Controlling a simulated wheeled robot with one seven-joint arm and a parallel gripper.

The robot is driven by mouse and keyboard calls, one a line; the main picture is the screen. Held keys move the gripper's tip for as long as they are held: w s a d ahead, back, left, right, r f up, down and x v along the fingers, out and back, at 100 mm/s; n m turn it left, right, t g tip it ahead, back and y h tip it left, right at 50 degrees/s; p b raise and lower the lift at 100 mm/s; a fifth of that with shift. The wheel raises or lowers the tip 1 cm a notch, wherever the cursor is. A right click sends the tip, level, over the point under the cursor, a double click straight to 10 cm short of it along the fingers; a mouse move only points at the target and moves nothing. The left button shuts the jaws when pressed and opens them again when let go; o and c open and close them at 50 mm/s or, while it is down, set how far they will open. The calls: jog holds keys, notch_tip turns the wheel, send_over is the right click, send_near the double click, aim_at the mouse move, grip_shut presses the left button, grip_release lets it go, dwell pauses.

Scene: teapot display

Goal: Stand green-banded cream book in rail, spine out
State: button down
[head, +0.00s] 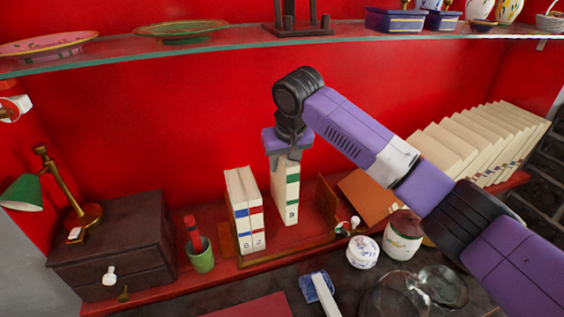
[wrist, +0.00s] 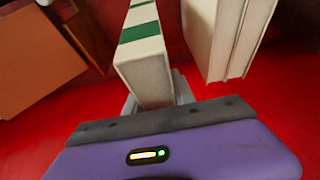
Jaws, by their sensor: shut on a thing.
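The green-banded cream book (head: 287,196) stands upright in the head view, its spine with green bands facing out toward the camera. My gripper (head: 287,156) is shut on the top of this book from above. The wrist view shows the book (wrist: 143,55) between the fingers (wrist: 155,95), green bands on its spine. The rail (head: 290,250) is a low wooden holder on the red shelf, with a wooden end at each side. Two cream books (head: 244,208) with red and blue bands stand at its left. The book's bottom is near the rail; contact is unclear.
A brown end board (head: 326,205) and a leaning orange book (head: 364,196) are right of the held book. A green cup (head: 201,256) and dark drawer box (head: 115,245) are left. Round jars (head: 402,236) stand in front at right. A glass shelf (head: 220,46) runs above.

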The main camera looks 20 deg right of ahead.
jog(key=shift+f+b, duration=1.35)
jog(key=shift+f, duration=2.25)
jog(key=c, duration=1)
grip_release()
jog(key=shift+o, duration=0.2)
jog(key=shift+s+f, duration=0.1)
